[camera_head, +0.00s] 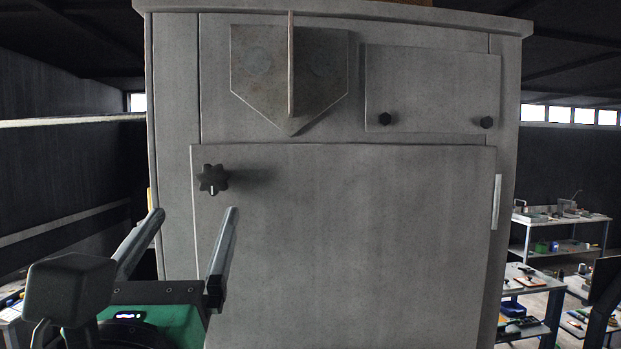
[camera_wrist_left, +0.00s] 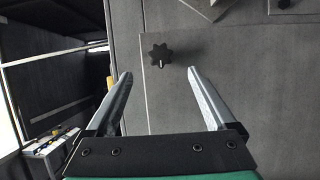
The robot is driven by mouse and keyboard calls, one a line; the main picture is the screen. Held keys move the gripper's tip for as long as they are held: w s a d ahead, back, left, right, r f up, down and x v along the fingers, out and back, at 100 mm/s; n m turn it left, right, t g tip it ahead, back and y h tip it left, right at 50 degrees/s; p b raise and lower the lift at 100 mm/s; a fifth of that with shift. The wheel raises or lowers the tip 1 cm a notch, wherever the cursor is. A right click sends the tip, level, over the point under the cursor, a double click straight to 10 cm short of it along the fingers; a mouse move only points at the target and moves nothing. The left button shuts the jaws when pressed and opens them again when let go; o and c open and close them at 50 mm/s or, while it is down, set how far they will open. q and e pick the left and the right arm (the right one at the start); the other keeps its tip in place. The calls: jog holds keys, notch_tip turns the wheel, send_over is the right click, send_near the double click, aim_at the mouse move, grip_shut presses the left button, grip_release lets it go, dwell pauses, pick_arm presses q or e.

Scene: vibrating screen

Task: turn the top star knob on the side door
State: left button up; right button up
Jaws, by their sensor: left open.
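The black star knob (camera_head: 213,179) sits at the upper left corner of the large grey side door (camera_head: 350,240). In the left wrist view the knob (camera_wrist_left: 160,55) shows beyond and between the two fingertips, with a small pale mark pointing down. My left gripper (camera_head: 195,212) is open and empty, its fingers pointing up toward the door, below the knob and apart from it. In the wrist view the open fingers (camera_wrist_left: 158,75) stand on either side of the knob's line. My right gripper is not in view; a dark shape at the right edge is unclear.
Above the door are a pointed metal plate (camera_head: 262,70) with a projecting fin and a small panel (camera_head: 432,85) with two black knobs. A pale handle (camera_head: 496,202) is on the door's right edge. Shelves (camera_head: 560,222) with loose items stand at far right.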

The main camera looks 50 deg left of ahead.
aim_at(212, 183)
pick_arm(q)
jog(key=p+x, duration=0.2)
jog(key=x, duration=0.6)
jog(key=shift+w+a+r+p, duration=0.15)
jog(key=shift+r+p, duration=0.05)
jog(key=shift+p, duration=0.1)
jog(key=shift+w+a, duration=0.15)
jog(key=shift+a, duration=0.1)
jog(key=c, duration=1.3)
jog(key=shift+c, duration=0.2)
